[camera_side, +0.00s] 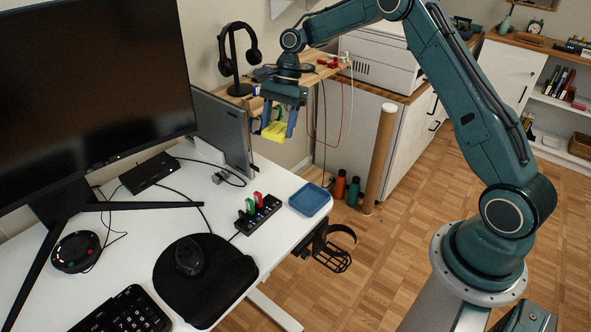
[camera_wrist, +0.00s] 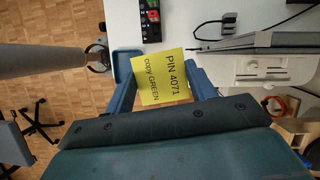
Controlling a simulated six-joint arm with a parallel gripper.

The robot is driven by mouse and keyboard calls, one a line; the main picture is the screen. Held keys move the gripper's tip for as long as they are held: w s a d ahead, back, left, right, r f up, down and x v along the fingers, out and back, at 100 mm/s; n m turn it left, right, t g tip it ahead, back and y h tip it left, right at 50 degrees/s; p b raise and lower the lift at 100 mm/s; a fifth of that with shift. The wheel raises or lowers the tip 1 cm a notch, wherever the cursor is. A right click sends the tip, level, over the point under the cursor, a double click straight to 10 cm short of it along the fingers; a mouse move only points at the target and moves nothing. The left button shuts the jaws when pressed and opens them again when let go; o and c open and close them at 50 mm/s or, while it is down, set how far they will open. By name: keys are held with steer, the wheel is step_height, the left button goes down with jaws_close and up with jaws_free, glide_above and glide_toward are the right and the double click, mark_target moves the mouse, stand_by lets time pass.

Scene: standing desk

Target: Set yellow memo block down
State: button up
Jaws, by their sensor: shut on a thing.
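The yellow memo block (camera_side: 275,130) is held in my gripper (camera_side: 279,124), high in the air beyond the desk's far right corner in the side view. In the wrist view the yellow memo block (camera_wrist: 163,82) sits between the two blue fingers, and its top reads "PIN 4071 copy GREEN". My gripper (camera_wrist: 163,85) is shut on it. Nothing shows directly touching the block from below.
A grey laptop (camera_side: 226,130) stands upright near the gripper. A headphone stand (camera_side: 238,60) and a cardboard tube (camera_side: 379,160) stand farther back.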

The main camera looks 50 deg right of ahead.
mark_target(283, 137)
steer(key=s+a+f+n, duration=0.1)
steer(key=n, duration=0.1)
steer(key=s+f+n+g, duration=0.1)
steer(key=n, duration=0.1)
steer(key=s+a+f+n+g+h, duration=0.1)
steer(key=shift+s+a+f+n, duration=0.1)
steer(key=shift+s+a+n, duration=0.2)
steer(key=shift+s+n, duration=0.1)
steer(key=s+a+f+n+g+h, duration=0.1)
steer(key=s+f+n+h, duration=0.2)
steer(key=s+n, duration=0.5)
steer(key=shift+s+a+n+g+h, duration=0.3)
steer(key=shift+a+n+g, duration=0.1)
steer(key=shift+n, duration=0.7)
